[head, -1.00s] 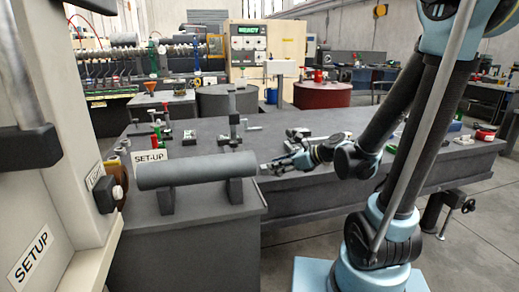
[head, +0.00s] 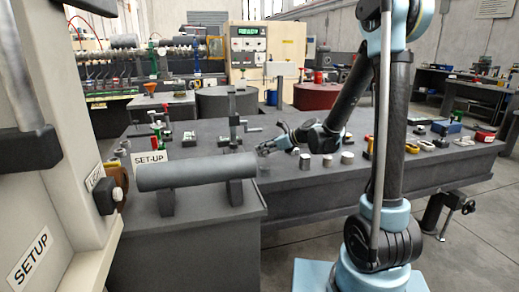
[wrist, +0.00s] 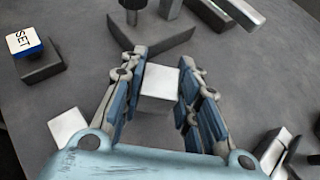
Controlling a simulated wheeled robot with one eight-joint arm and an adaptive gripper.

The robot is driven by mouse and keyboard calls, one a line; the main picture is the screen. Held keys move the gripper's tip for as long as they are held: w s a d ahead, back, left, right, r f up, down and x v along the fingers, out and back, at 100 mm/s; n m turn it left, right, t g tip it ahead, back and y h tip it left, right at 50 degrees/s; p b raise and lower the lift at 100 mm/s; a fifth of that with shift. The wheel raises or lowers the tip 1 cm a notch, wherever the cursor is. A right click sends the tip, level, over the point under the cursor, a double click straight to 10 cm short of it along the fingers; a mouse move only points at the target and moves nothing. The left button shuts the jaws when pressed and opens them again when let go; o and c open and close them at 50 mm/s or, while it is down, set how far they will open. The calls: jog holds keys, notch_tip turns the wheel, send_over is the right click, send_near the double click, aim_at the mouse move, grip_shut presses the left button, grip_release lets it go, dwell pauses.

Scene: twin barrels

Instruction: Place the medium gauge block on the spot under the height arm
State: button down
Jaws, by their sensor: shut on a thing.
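My gripper (wrist: 163,62) is shut on a pale, square-topped metal block, taken as the medium gauge block (wrist: 159,82), between its two blue-grey fingers. In the head view my gripper (head: 266,149) is over the left part of the long grey table. The height stand (head: 233,118), with an upright post and a side arm, stands just left of and beyond it. In the wrist view the stand's dark base (wrist: 150,42) lies just ahead of the held block, apart from it. I cannot make out the spot under the height arm.
Another pale block (wrist: 68,126) lies left of my gripper, and a "SET" block (wrist: 26,42) is further left. Short metal cylinders (head: 327,160) stand on the table to the right. A large grey cylinder (head: 195,171) rests on supports in front.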

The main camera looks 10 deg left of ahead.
jog(key=w+a, duration=0.1)
jog(key=w, duration=0.2)
jog(key=w+a, duration=0.2)
jog(key=w, duration=0.1)
jog(key=w+a, duration=0.1)
jog(key=w, duration=0.2)
jog(key=shift+w+a, duration=0.15)
jog(key=shift+a, duration=0.1)
jog(key=shift+w+a+f, duration=0.15)
jog(key=shift+w+f, duration=0.05)
jog(key=shift+w, duration=0.1)
jog(key=shift+s+f, duration=0.1)
jog(key=shift+f, duration=1.45)
jog(key=c, duration=1.2)
grip_release()
jog(key=shift+f, duration=0.1)
